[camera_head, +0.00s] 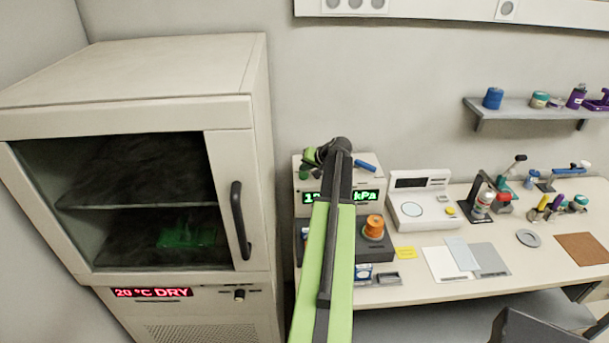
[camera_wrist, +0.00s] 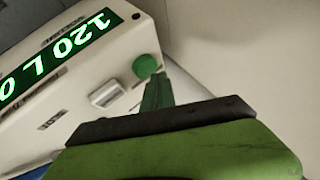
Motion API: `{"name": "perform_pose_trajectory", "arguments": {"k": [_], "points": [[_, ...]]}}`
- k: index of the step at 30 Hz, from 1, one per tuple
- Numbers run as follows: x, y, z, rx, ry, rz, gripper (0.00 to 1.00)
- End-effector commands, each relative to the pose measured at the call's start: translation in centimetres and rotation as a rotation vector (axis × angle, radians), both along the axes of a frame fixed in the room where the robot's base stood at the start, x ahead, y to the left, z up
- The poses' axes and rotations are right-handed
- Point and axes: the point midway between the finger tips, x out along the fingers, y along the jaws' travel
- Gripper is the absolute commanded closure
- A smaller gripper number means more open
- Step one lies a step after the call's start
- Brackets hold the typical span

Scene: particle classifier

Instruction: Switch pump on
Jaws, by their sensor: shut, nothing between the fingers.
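The pump unit (camera_head: 340,188) is a pale box with a lit green display against the back wall, right of the tall cabinet. The display reads "120 L 0", upside down, in the wrist view (camera_wrist: 55,55); my arm hides part of it in the head view. A pale rectangular switch (camera_wrist: 107,93) sits on the unit's face, and a round green knob (camera_wrist: 145,66) is beside it. My gripper (camera_wrist: 157,92) is shut and empty. Its dark green tip is close to the green knob; I cannot tell whether they touch. The gripper is at the unit's upper left in the head view (camera_head: 312,157).
The cabinet (camera_head: 258,180) stands close on the left, its door shut. An orange spool-like item (camera_head: 374,226) sits on a dark box in front. A white instrument (camera_head: 420,203) stands to the right.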

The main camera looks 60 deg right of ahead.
Motion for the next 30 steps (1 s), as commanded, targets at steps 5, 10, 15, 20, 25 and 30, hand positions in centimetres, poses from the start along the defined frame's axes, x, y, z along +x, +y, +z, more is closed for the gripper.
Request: {"name": "perform_pose_trajectory", "arguments": {"k": [5,10,15,20,25,30], "points": [[-0.05,0.01,-0.43,0.000,0.000,0.000,1.00],[-0.05,0.02,-0.38,0.000,0.000,0.000,1.00],[-0.04,0.01,-0.51,0.000,0.000,0.000,1.00],[-0.03,0.02,-0.73,0.000,0.000,0.000,1.00],[-0.04,0.01,-0.93,0.000,0.000,0.000,1.00],[-0.04,0.02,-1.13,0.000,0.000,0.000,1.00]]}}
